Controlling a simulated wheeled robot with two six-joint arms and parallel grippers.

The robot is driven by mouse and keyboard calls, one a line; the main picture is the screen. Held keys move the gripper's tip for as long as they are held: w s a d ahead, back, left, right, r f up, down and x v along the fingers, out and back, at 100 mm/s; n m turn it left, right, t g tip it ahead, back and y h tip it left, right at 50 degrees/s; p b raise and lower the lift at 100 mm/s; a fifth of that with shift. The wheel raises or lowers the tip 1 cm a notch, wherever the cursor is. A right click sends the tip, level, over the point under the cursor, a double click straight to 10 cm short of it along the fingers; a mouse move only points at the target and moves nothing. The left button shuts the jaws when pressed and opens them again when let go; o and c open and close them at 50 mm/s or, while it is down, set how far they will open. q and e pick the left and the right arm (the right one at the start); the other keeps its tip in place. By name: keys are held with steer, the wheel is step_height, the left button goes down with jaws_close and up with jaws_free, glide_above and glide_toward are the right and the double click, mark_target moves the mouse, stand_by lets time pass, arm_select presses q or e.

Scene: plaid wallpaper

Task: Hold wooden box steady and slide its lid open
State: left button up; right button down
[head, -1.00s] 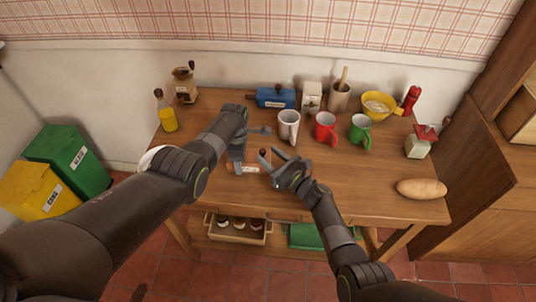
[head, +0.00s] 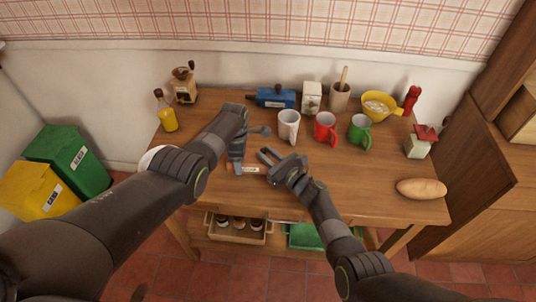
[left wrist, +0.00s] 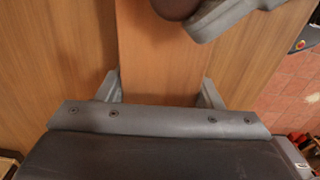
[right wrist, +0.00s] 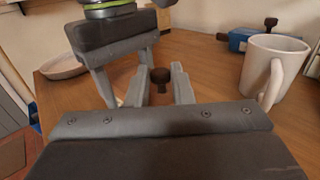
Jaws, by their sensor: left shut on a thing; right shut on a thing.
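The wooden box (head: 250,170) lies on the table, mostly hidden by my grippers; a pale label shows on its near side. My left gripper (head: 238,160) is shut on the box from the left. In the left wrist view the plain wooden top of the box (left wrist: 160,50) runs between the fingers (left wrist: 160,77). My right gripper (head: 266,154) is shut on the dark round lid knob (right wrist: 160,77), which shows between its fingertips in the right wrist view. I cannot tell whether the lid has slid.
A white mug (head: 288,124), red mug (head: 325,127) and green mug (head: 360,130) stand behind the right gripper. A bread loaf (head: 422,188) lies at the right. The table's front right is clear.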

steer(key=d, duration=0.9)
steer(key=shift+w, duration=0.1)
steer(key=c, duration=1.3)
jaws_free()
steer(key=shift+a, duration=0.1)
steer(key=shift+o, duration=0.2)
steer(key=v, duration=1.2)
